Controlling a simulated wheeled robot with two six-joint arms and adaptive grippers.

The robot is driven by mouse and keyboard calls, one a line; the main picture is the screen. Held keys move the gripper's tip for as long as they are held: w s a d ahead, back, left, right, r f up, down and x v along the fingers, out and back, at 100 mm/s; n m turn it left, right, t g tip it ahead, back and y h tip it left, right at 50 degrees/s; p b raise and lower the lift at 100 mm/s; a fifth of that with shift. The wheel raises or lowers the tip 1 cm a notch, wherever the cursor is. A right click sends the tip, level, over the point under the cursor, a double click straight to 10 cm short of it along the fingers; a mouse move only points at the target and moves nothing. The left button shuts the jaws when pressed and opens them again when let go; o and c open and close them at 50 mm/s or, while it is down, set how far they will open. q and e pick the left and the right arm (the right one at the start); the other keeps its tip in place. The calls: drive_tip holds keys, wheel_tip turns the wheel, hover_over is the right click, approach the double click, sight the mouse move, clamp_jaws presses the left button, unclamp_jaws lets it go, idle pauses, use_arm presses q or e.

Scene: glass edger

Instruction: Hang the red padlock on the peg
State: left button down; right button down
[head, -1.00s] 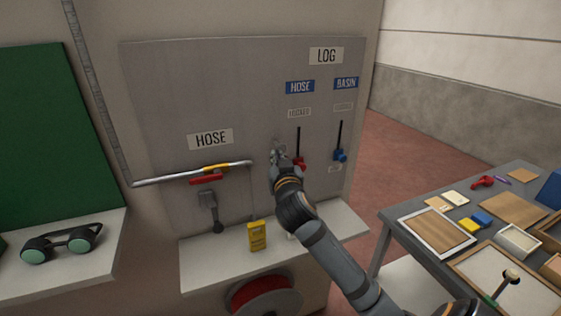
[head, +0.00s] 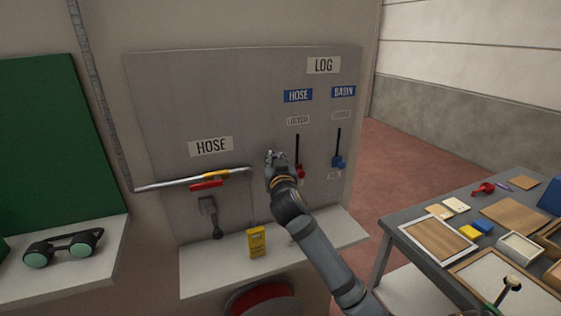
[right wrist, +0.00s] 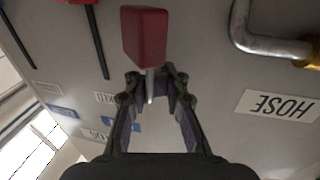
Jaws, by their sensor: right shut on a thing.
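My right gripper (head: 275,157) is close in front of the grey panel (head: 160,90), between the bent pipe's end and the red lever. In the right wrist view it (right wrist: 150,84) is shut on the metal shackle of the red padlock (right wrist: 144,38). The padlock's red body sticks out past the fingertips. In the head view the padlock is hidden by my gripper and arm. I cannot make out the peg in either view. My left gripper is not in view.
A red lever (head: 300,172) and a blue lever (head: 338,161) sit on the panel to the right. A bent metal pipe (head: 155,187) runs along the left. A yellow device (head: 257,242) stands on the white shelf (head: 205,270) below. A cluttered table (head: 400,228) is at the right.

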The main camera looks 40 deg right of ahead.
drive_tip(key=shift+w+a+f, duration=0.15)
drive_tip(key=shift+w+f, duration=0.05)
drive_tip(key=shift+f, duration=0.1)
drive_tip(key=c, duration=1.4)
unclamp_jaws()
drive_tip(key=shift+w+a+f, duration=0.1)
drive_tip(key=shift+w+f, duration=0.15)
drive_tip(key=shift+o, duration=1.1)
drive_tip(key=shift+w+f, duration=0.2)
drive_tip(key=shift+w, duration=0.25)
drive_tip(key=shift+d, duration=0.2)
drive_tip(key=shift+s, duration=0.2)
